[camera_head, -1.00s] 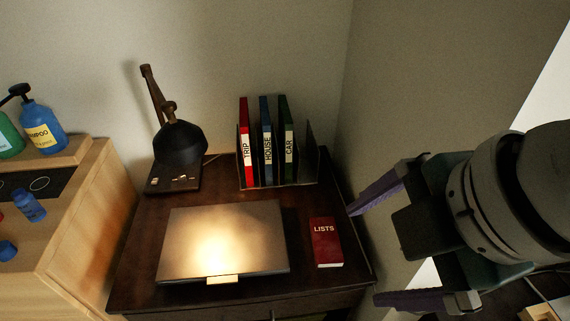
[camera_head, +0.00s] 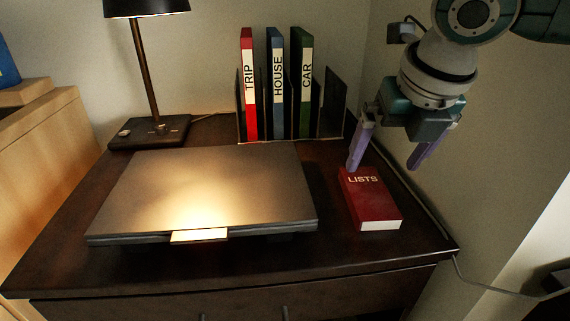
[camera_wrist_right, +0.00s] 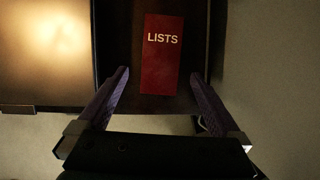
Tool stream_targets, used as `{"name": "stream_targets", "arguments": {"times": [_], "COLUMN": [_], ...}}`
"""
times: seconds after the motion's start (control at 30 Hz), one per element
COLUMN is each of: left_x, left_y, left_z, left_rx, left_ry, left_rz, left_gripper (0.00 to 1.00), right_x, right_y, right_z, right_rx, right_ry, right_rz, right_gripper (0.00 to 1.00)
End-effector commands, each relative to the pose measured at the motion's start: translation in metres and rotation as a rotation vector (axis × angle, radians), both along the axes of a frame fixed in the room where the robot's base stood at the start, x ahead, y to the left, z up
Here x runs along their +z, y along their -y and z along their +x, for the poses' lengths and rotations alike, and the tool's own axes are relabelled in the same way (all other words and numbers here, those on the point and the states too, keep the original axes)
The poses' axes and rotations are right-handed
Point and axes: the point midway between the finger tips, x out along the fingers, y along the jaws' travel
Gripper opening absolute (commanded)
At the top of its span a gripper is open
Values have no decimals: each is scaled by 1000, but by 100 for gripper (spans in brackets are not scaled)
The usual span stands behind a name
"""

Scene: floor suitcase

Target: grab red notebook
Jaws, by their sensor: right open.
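The red notebook (camera_head: 371,201), marked LISTS, lies flat on the dark desk to the right of the laptop. My right gripper (camera_head: 385,166) is open and empty, above the desk's right edge by the notebook's far end, with its fingers pointing down. In the right wrist view the notebook (camera_wrist_right: 161,62) lies ahead of the open fingertips (camera_wrist_right: 158,73), roughly centred between them, and nothing is gripped. Whether a finger touches the notebook cannot be told. My left gripper is not in view.
A closed laptop (camera_head: 205,188) lies left of the notebook. A rack of binders (camera_head: 276,85) stands at the back of the desk (camera_head: 60,255), with a lamp (camera_head: 148,75) to its left. A wall rises close on the right. A narrow bare strip separates laptop and notebook.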

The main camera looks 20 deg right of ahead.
Motion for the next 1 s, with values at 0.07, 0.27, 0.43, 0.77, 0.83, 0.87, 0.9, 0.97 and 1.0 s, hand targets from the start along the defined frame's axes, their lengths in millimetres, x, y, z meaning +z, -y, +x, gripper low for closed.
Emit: {"name": "stream_targets", "arguments": {"times": [0.07,0.27,0.43,0.77,0.83,0.87,0.9,0.97,1.0], "left_x": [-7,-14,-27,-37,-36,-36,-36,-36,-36], "left_y": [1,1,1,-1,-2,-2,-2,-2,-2], "left_z": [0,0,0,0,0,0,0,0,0], "left_rx": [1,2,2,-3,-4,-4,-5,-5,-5], "left_ry": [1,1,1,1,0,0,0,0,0], "left_rz": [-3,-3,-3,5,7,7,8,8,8], "left_gripper": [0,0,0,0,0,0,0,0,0], "right_x": [-16,-34,-57,-79,-79,-79,-79,-79,-79], "right_y": [1,3,7,11,11,11,11,11,11], "right_z": [4,13,21,32,32,32,32,32,32], "right_rx": [-2,-1,-2,-1,0,0,0,0,0], "right_ry": [-3,-1,-2,0,0,0,0,0,0], "right_rz": [0,1,1,0,0,0,0,0,0], "right_gripper": [100,100,100,100,100,100,99,92,88]}}
